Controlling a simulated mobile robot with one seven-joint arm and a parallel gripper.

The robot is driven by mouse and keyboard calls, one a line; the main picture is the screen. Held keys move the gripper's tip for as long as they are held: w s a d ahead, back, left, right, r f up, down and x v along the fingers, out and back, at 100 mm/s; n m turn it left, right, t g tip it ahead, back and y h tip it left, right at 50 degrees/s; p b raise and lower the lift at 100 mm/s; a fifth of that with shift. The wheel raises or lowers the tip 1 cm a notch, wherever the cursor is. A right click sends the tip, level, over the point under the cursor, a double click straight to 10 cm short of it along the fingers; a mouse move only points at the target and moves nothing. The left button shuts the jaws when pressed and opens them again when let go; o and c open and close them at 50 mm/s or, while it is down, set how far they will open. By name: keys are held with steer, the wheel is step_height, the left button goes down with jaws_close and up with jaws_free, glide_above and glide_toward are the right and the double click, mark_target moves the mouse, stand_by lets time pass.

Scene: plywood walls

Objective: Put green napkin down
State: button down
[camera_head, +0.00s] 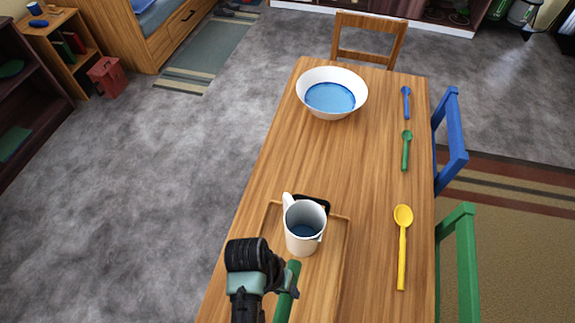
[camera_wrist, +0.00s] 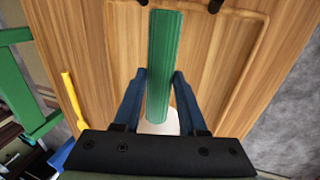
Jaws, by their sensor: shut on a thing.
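The green napkin (camera_head: 288,288) looks like a rolled, narrow cylinder. In the wrist view the napkin (camera_wrist: 164,62) lies lengthwise between the two blue-grey fingers. My gripper (camera_wrist: 162,85) is shut on it. In the head view my gripper (camera_head: 284,283) is at the near part of the table, just in front of the white pitcher, above or near the wooden tray (camera_head: 342,240). The arm hides part of the tray and the near table edge. I cannot tell whether the napkin touches the surface below.
The white pitcher (camera_head: 303,228) stands on the tray, with a dark object (camera_head: 318,201) behind it. A yellow spoon (camera_head: 402,245), a green spoon (camera_head: 406,150) and a blue spoon (camera_head: 406,102) lie along the right. A white bowl (camera_head: 312,105) stands far back. The table middle (camera_head: 345,160) is clear.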

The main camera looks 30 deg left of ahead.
mark_target(285, 297)
steer(key=shift+s+x, duration=0.25)
steer(key=shift+x, duration=0.95)
steer(key=shift+a+f, duration=0.2)
steer(key=shift+f, duration=2.1)
steer(key=shift+f, duration=0.15)
steer(key=c, duration=0.8)
jaws_free()
steer(key=shift+o, duration=0.2)
steer(key=w+v, duration=0.1)
steer(key=v, duration=1.1)
steer(key=shift+s+r, duration=0.2)
steer(key=shift+s, duration=0.25)
